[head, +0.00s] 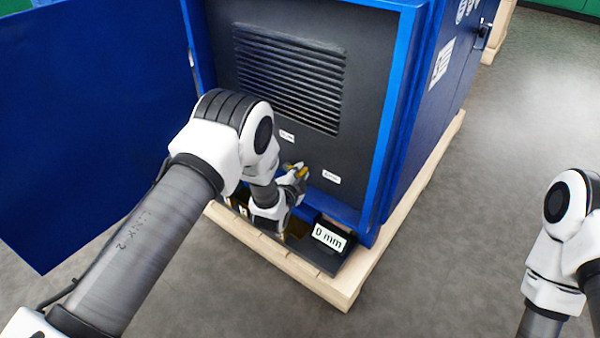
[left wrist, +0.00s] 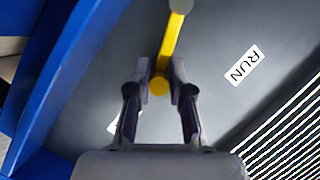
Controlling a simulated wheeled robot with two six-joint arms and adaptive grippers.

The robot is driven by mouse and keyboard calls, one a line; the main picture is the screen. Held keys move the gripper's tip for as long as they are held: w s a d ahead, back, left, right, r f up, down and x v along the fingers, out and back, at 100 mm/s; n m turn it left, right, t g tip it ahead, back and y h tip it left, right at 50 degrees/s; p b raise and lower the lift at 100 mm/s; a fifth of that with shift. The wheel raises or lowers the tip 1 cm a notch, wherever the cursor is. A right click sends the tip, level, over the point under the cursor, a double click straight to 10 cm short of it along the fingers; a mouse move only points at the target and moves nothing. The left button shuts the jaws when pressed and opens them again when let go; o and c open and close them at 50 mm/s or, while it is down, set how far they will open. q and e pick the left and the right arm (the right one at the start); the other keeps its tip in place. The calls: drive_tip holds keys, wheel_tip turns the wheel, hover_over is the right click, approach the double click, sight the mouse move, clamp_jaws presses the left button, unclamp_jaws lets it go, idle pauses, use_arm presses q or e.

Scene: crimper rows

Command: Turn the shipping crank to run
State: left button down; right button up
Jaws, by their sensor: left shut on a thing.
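The shipping crank shows in the left wrist view as a yellow bar (left wrist: 170,45) with a grey round end at the top and a yellow knob at the bottom. In the head view only small yellow bits of the crank (head: 301,170) show at the cabinet's lower panel. My left gripper (left wrist: 159,82) is shut on the crank's yellow knob, one finger on each side. A white RUN label (left wrist: 243,65) is on the dark panel, to the upper right of the knob in the wrist view. A second label (left wrist: 113,122) is mostly hidden behind a finger. My right gripper is out of view.
A blue cabinet (head: 412,110) with a louvred grille (head: 290,80) stands on a wooden pallet (head: 345,290). Its blue door (head: 90,110) hangs open at the left. A "0 mm" sign (head: 329,237) sits at the base.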

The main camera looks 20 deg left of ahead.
use_arm(q)
drive_tip(key=r+n+p, duration=0.1)
drive_tip(key=p, duration=0.1)
drive_tip(key=a+r+n+g+h+p, duration=0.1)
drive_tip(key=n+p, duration=0.1)
drive_tip(key=p, duration=0.1)
drive_tip(key=shift+w+a+r, duration=0.2)
drive_tip(key=shift+r, duration=0.15)
drive_tip(key=shift+w+a+r+n+g+h+p, duration=0.25)
drive_tip(key=shift+a+r+n+g+h+p, duration=0.3)
drive_tip(key=shift+n+p, duration=0.5)
drive_tip(key=shift+w+a+r+n+g+h+p, duration=0.1)
drive_tip(key=shift+w+a+n+g+h+p, duration=0.05)
drive_tip(key=shift+a+n+h+p, duration=0.2)
drive_tip(key=shift+w+a+r+n+g+h+p, duration=0.1)
drive_tip(key=shift+a+n+h+p, duration=0.1)
drive_tip(key=shift+a+n+h, duration=0.25)
drive_tip(key=shift+w+a+r+n+g+h, duration=0.15)
drive_tip(key=shift+w+a+n+h, duration=0.1)
drive_tip(key=shift+a+n+h, duration=0.3)
drive_tip(key=shift+w+a+n+g+h, duration=0.2)
drive_tip(key=shift+a+n+h, duration=0.1)
drive_tip(key=shift+a+n, duration=0.35)
drive_tip(key=c, duration=1.1)
unclamp_jaws()
drive_tip(key=shift+w+d, duration=0.1)
drive_tip(key=shift+d, duration=0.05)
